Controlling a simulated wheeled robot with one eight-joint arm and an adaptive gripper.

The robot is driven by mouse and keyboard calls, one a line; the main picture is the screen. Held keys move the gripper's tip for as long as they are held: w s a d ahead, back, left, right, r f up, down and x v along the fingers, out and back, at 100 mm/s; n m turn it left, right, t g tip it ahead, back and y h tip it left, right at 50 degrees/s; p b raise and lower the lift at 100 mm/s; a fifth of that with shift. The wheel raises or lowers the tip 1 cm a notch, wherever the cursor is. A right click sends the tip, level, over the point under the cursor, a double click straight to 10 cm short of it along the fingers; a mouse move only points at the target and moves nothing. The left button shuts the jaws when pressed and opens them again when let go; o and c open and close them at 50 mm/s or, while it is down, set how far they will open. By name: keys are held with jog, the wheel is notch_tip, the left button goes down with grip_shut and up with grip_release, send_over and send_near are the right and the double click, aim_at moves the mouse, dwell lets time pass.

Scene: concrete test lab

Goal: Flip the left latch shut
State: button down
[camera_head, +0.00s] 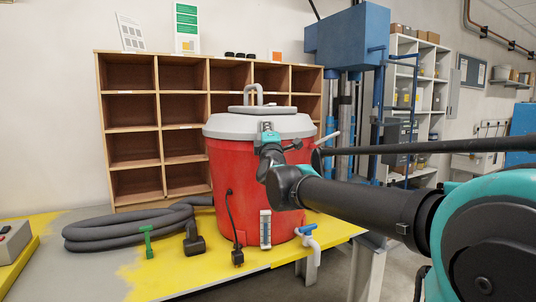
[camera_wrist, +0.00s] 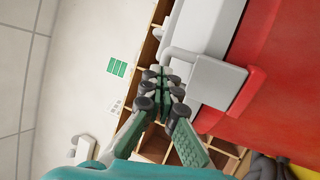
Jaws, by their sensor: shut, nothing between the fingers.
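The left latch (camera_wrist: 210,80) shows in the wrist view as a light grey flap and bar at the lid's edge, beside a red bracket (camera_wrist: 249,94) on the drum. Whether it is latched I cannot tell. My gripper (camera_wrist: 161,74) is shut and empty. Its fingertips are close beside the latch's outer side; contact is unclear. In the head view the red drum (camera_head: 229,180) stands upright on the table with its grey lid (camera_head: 225,125) on. There my wrist covers part of the drum's front, and the gripper and left latch are not clear.
The table (camera_head: 150,278) is yellow and grey. A dark hose (camera_head: 110,233) lies left of the drum, near a green clamp-like piece (camera_head: 148,240). A wooden shelf (camera_head: 130,130) stands behind. A tap (camera_head: 308,235) sticks out at the drum's lower right. A light bar (camera_head: 328,138) juts out right of the lid.

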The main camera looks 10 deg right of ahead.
jog(key=shift+x, duration=0.95)
